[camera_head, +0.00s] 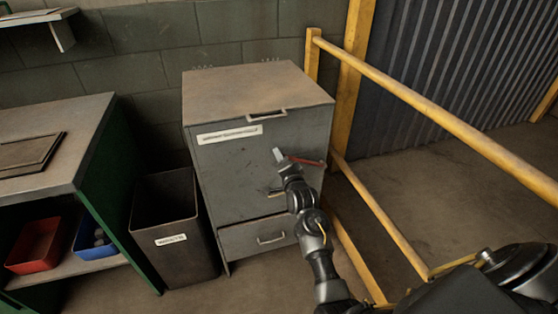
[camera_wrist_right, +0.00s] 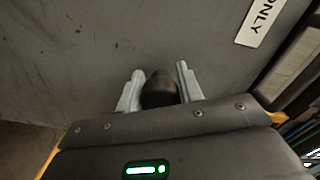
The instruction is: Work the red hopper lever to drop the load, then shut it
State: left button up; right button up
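The grey metal hopper (camera_head: 220,165) stands against the wall, with a white label (camera_head: 229,135) high on its front. The red lever (camera_head: 308,162) lies roughly level across the upper right of that front. My right gripper (camera_head: 282,157) is at the lever's left end and hides that end. In the right wrist view the two pale fingers (camera_wrist_right: 160,85) close around a dark rounded knob (camera_wrist_right: 160,89), with no clear gap on either side. The lever's red bar does not show there. My left gripper is not in view.
A drawer (camera_head: 256,236) sits at the hopper's bottom. A dark bin (camera_head: 166,213) stands left of it, beside a green bench (camera_head: 110,180) holding a red tray (camera_head: 36,246) and a blue tray (camera_head: 84,248). A yellow railing (camera_head: 440,115) runs close along the right.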

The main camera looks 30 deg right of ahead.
jog(key=o, duration=0.4)
jog(key=shift+d+r, duration=0.35)
jog(key=shift+d, duration=0.15)
jog(key=shift+c, duration=0.2)
jog(key=shift+a, duration=0.15)
jog(key=shift+s+f, duration=0.1)
jog(key=shift+s+a+f, duration=0.1)
jog(key=shift+s, duration=0.15)
jog(key=s+a, duration=0.1)
jog(key=s, duration=0.9)
jog(key=shift+a, duration=0.4)
